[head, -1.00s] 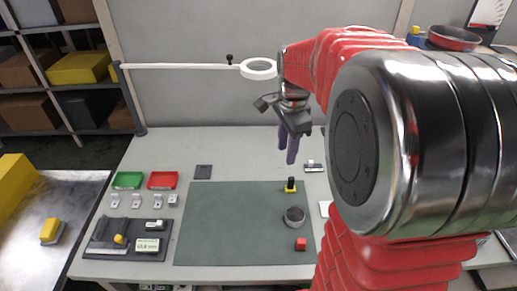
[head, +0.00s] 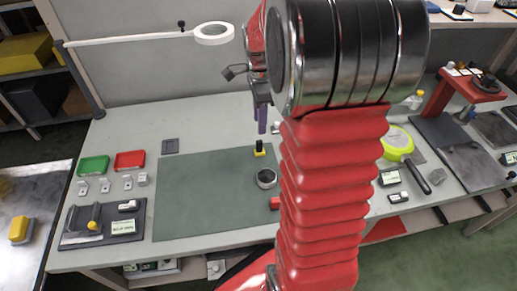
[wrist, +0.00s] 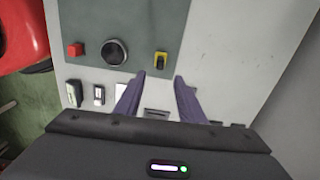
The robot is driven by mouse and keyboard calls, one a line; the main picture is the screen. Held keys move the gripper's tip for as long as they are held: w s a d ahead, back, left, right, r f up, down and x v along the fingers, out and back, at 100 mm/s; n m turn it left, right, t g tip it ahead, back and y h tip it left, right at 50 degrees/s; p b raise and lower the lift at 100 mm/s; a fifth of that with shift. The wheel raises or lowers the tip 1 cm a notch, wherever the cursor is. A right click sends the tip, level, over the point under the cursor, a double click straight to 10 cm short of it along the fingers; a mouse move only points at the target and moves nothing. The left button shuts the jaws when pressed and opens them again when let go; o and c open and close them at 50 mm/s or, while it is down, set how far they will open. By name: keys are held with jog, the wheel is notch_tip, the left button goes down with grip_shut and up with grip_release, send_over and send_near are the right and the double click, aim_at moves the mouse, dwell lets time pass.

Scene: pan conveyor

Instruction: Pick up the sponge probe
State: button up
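A small yellow block with a black upright top (head: 259,149) stands on the green mat (head: 200,205). It may be the sponge probe, but I cannot tell for sure. It also shows in the wrist view (wrist: 161,58), just beyond my fingertips and between their lines. My gripper (wrist: 160,78) has two purple fingers spread apart with nothing between them. In the head view my gripper (head: 262,122) points down, above and behind the block, partly hidden by my arm.
A dark round cup (head: 266,178) and a red cube (head: 275,203) are near the block on the mat. Green (head: 93,166) and red (head: 130,160) trays stand left. A yellow-green pan (head: 397,142) lies right of my arm. A white ring on a rod (head: 214,34) hangs behind.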

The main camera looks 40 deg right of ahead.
aim_at(259, 141)
jog(key=shift+f, duration=2.6)
jog(key=shift+w+f, duration=0.15)
jog(key=shift+f, duration=2.45)
jog(key=shift+c, duration=0.2)
grip_shut()
